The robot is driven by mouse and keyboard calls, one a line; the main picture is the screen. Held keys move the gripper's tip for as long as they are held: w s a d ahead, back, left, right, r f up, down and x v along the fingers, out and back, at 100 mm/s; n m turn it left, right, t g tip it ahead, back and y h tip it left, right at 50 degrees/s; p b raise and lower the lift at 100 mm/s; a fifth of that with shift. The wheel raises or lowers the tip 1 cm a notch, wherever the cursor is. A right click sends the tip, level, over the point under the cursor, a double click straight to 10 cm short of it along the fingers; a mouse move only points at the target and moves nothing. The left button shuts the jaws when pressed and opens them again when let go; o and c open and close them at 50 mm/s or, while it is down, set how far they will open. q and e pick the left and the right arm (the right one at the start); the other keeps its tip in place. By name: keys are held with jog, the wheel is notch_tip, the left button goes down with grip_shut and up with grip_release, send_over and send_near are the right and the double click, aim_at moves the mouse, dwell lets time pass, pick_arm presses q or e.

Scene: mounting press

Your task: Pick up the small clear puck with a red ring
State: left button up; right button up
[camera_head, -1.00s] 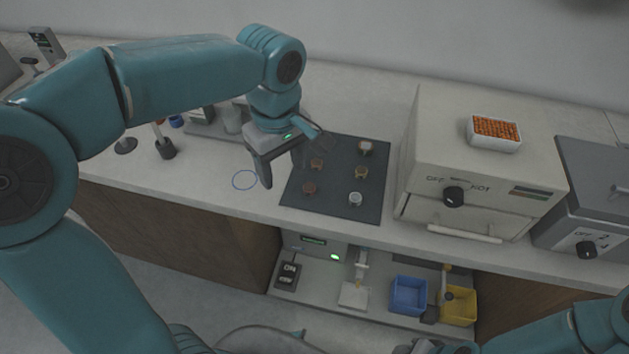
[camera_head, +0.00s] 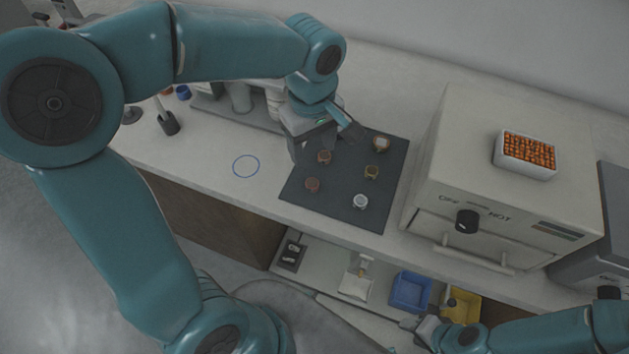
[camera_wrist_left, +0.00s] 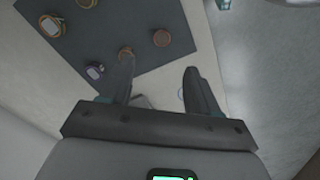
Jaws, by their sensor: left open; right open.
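Several small round pucks lie in two columns on a dark mat (camera_head: 340,196). A red-brown puck (camera_head: 312,184) is front left; it also shows in the left wrist view (camera_wrist_left: 162,38). Behind it is a brownish ringed puck (camera_head: 323,157), in the left wrist view (camera_wrist_left: 126,54). A pale puck (camera_head: 360,201) is front right. I cannot tell for sure which has the red ring. A clear, purplish puck (camera_wrist_left: 95,71) is hidden in the head view by my left gripper (camera_head: 318,148). That gripper is open and empty (camera_wrist_left: 158,68) above the mat's left side. My right gripper (camera_head: 425,328) is low, away from the mat.
A yellow-brown puck (camera_head: 372,172) and a white-topped one (camera_head: 381,144) are on the right. A beige oven (camera_head: 480,170) stands right of the mat, a white tray (camera_head: 525,155) on top. A blue circle (camera_head: 246,166) marks bare counter. Blue (camera_head: 410,291) and yellow (camera_head: 462,305) bins sit below.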

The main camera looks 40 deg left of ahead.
pick_arm(q)
send_over(312, 182)
jog(key=f, duration=0.5)
jog(key=shift+w+a+f, duration=0.1)
jog(key=shift+w+f, duration=0.15)
jog(key=shift+s+f, duration=0.3)
jog(key=shift+f, duration=0.1)
notch_tip(312, 182, down, 5)
jog(key=c, duration=1.1)
jog(key=shift+r, duration=0.1)
